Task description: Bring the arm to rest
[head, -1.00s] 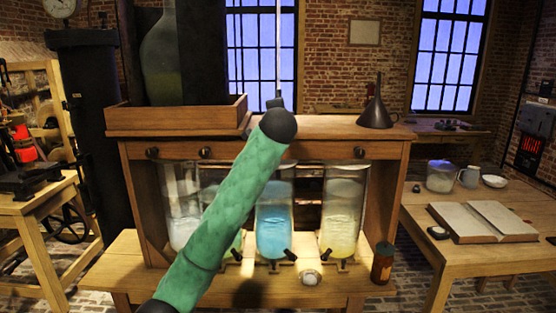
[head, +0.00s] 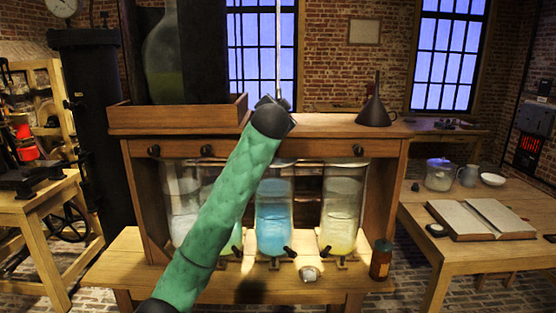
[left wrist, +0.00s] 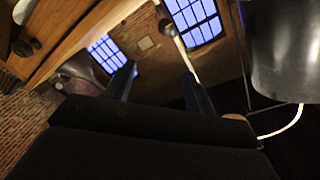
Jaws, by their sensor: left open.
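My left arm, with a green padded sleeve and black joints, reaches up from the bottom of the head view, in front of the wooden cabinet (head: 275,127). Its wrist end is before the cabinet's top edge. In the head view the gripper is mostly hidden behind that wrist end. In the left wrist view my left gripper (left wrist: 160,82) shows two dark fingers spread apart, with nothing between them. Brick wall and windows show beyond them. My right gripper is not in view.
Glass jars, including a blue one (head: 273,222) and a yellowish one (head: 341,215), stand in the cabinet. A wooden tray (head: 170,119) with a large bottle (head: 168,60) and a dark funnel (head: 376,108) are on top. A brown bottle (head: 381,260) stands at the bench's right end.

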